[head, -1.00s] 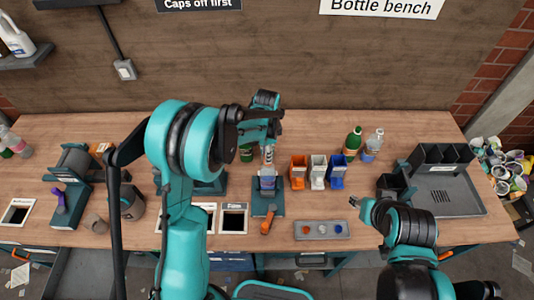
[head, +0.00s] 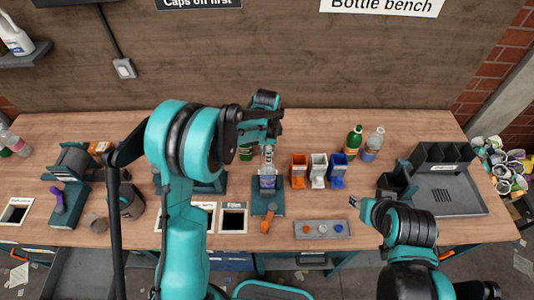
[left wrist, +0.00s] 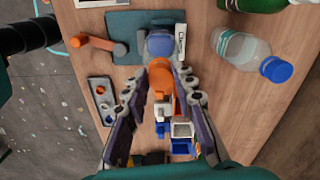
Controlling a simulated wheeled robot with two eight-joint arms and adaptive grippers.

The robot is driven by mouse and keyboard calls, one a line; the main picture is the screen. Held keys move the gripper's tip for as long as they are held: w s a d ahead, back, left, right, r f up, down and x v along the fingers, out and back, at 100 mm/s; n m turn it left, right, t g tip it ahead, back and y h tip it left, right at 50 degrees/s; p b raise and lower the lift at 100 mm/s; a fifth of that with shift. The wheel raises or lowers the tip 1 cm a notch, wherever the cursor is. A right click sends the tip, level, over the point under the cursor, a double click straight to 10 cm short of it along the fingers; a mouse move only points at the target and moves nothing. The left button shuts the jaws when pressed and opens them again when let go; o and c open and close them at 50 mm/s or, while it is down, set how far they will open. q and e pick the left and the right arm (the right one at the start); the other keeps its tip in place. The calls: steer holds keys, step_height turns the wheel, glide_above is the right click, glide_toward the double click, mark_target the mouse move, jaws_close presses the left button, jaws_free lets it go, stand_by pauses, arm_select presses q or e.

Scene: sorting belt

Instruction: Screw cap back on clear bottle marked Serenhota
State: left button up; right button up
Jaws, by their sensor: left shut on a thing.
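The clear bottle (head: 267,181) with a purple-blue label stands upright in a teal clamp fixture at the bench's middle. I cannot read its name. My left gripper (head: 268,146) is directly above it, pointing down. In the left wrist view my left gripper (left wrist: 163,77) has its fingertips close together, with orange between them. This looks like a small cap, but it blends with the orange dispenser behind. The blue bottle top view (left wrist: 159,45) lies just beyond the fingertips. Whether the held thing touches the bottle neck is hidden. My right gripper (head: 355,202) is empty, right of the cap tray; its jaws are too small to judge.
Orange (head: 299,170), white (head: 318,170) and blue (head: 337,170) dispensers stand right of the fixture.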

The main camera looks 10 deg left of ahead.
arm_select(q)
steer(key=shift+f, duration=0.2)
steer(key=o, duration=0.7)
steer(key=shift+r, duration=0.15)
step_height(320, 180, up, 12)
steer(key=shift+f, duration=0.1)
steer(key=s+a+f+n+t+b, duration=0.1)
steer(key=s+n+b, duration=0.1)
steer(key=s+b, duration=0.1)
steer(key=s+a+f+n+t+b, duration=0.1)
steer(key=s+f+n+b, duration=0.1)
steer(key=s+b, duration=0.2)
steer(key=s+a+f+n+t+b, duration=0.1)
steer(key=s+a+n+b, duration=0.1)
steer(key=s+n+b, duration=0.1)
steer(key=shift+s+f+t+b, duration=0.2)
steer(key=shift+s+t+b, duration=0.3)
steer(key=shift+s, duration=0.65)
steer(key=shift+o, duration=0.2)
steer(key=s+a+f+n+t+b, duration=0.2)
steer(key=s+f+n+b, duration=0.4)
steer(key=s+f, duration=0.3)
steer(key=shift+f+t+b, duration=0.45)
steer(key=shift+t+b, duration=0.15)
steer(key=shift+b, duration=0.15)
